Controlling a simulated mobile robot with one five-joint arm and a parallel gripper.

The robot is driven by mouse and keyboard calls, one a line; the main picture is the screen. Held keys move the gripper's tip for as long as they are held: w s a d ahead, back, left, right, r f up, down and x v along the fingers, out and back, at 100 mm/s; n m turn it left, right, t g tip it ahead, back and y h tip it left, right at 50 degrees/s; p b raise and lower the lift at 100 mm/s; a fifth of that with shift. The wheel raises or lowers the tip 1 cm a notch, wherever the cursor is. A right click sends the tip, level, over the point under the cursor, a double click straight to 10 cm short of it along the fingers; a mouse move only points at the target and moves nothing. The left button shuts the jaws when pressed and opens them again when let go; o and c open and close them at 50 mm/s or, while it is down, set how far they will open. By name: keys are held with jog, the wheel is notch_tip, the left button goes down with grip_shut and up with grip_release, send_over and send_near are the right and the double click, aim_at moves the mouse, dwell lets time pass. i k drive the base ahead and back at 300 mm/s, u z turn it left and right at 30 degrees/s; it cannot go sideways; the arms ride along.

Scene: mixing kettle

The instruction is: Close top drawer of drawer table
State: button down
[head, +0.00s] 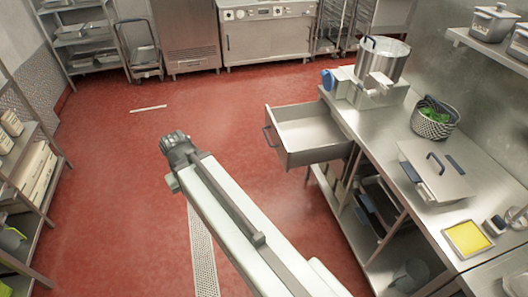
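The top drawer (310,128) of the steel drawer table (390,144) is pulled well out to the left. My gripper (175,142) is at the end of my arm, over the red floor to the left of the drawer and clear of the handle. Its fingers are small and dark here, and I cannot tell whether they are open or shut. I see nothing held in it.
A large pot (382,60) stands at the table's far end. A basket of greens (434,120), a lidded pan (436,168) and a yellow tray (467,238) are on the top. Shelves (30,165) line the left. The red floor (110,190) between is clear.

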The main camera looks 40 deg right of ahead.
aim_at(309, 133)
jog(key=u, duration=0.15)
jog(key=i, duration=0.9)
jog(key=u, duration=0.15)
